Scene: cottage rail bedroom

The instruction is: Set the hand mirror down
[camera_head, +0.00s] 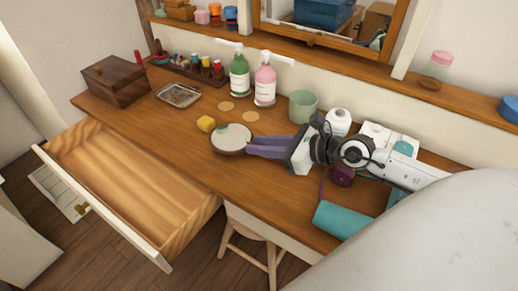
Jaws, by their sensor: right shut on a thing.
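The hand mirror (230,139) is a round disc with a dark rim and a pale face, over the middle of the wooden desk (205,160) near its front edge. My right gripper (252,147) comes in from the right and is shut on the mirror at its right side. Its fingers hide the mirror's handle. The mirror lies almost flat, face up; I cannot tell whether it touches the desk. My left gripper is not in view.
Green (239,77) and pink (265,86) pump bottles and a green cup (303,106) stand farther back. A drawer (130,190) is open at left. A teal roll (343,219) lies at right.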

